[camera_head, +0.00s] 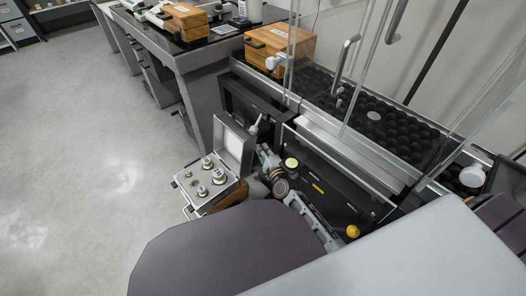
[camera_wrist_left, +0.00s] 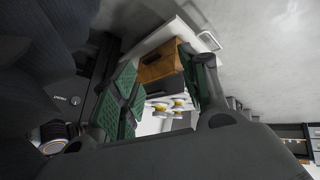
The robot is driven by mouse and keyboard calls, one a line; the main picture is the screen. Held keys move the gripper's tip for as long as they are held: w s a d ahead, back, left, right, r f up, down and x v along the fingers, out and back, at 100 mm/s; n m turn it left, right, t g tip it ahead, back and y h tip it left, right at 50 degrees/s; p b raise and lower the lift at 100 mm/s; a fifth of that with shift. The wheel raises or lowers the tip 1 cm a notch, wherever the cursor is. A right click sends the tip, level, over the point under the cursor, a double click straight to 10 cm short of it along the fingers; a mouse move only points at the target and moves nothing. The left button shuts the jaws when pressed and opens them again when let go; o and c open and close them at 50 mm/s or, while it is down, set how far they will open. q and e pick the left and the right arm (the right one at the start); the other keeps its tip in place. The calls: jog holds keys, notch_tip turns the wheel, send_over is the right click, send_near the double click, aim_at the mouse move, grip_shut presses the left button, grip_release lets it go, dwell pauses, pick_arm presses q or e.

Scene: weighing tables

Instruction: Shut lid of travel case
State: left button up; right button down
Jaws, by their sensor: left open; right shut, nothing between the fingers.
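The travel case (camera_head: 181,187) stands open left of centre in the head view. Several metal weights (camera_head: 206,163) stand upright in its light tray. Its grey lid (camera_head: 234,147) is raised, roughly upright, on the right side of the case. My right gripper (camera_head: 257,124) is shut and empty, with its narrow tip close to the lid's right edge; I cannot tell whether they touch. My left gripper (camera_wrist_left: 156,58) is open in the left wrist view, its green pads apart. Pale and gold weights (camera_wrist_left: 170,105) and a brown wooden box (camera_wrist_left: 162,60) show beyond the fingers. The head view does not show it.
A dark bench with a clear glass enclosure (camera_head: 365,60) stands right of the case. A wooden box (camera_head: 280,46) sits on the bench behind. Another table (camera_head: 190,62) holds equipment farther back. The floor (camera_head: 90,170) to the left is clear.

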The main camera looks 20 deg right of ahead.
pick_arm(q)
jog(key=shift+w+r, duration=0.25)
jog(key=shift+w, duration=0.05)
pick_arm(e)
jog(key=shift+r, duration=0.1)
